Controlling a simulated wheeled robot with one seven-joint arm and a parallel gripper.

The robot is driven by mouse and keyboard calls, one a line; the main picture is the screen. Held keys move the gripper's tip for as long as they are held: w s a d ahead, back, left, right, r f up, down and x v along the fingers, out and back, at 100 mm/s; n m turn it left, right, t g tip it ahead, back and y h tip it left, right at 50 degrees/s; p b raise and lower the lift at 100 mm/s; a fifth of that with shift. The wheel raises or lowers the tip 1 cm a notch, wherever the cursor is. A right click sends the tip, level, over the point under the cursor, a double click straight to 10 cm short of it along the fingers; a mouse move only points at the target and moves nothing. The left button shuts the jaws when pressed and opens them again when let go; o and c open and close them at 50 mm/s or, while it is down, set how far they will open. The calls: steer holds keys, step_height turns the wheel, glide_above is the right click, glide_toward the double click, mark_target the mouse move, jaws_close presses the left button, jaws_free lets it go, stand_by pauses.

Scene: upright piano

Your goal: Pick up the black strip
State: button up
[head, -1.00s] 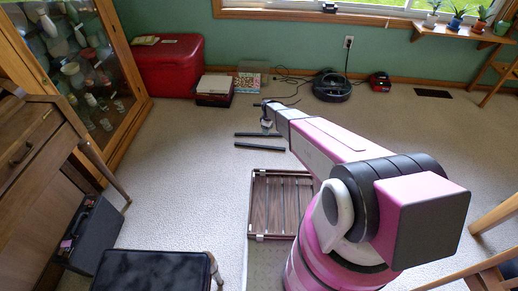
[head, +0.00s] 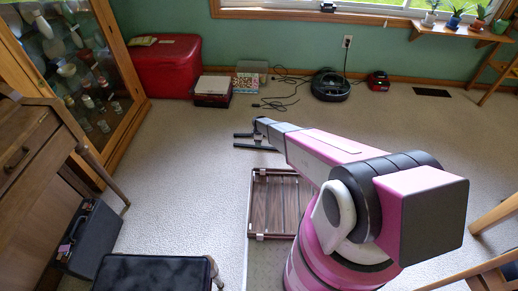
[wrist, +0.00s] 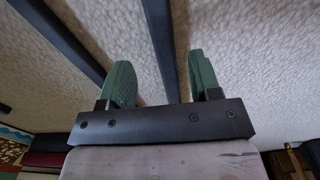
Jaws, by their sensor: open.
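Two thin black strips lie on the pale carpet, roughly parallel. In the head view, the farther strip (head: 242,135) and the nearer strip (head: 247,146) are partly hidden by the end of my arm. My gripper (head: 263,132) is over their right part. In the wrist view, my gripper (wrist: 161,75) is open, with two green fingers apart. One black strip (wrist: 158,40) runs through the gap between the fingers, and the other black strip (wrist: 60,40) passes outside the left finger. I cannot tell whether the fingers reach down to the strip's level.
A slatted brown tray (head: 276,203) lies close in front of the strips. A red chest (head: 167,68), a small box (head: 212,91), a round black robot vacuum (head: 331,85) and cables line the back wall. A glass cabinet (head: 85,80) stands left.

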steer(key=f, duration=0.4)
steer(key=shift+s+f, duration=0.25)
jaws_close()
steer(key=shift+r, duration=0.15)
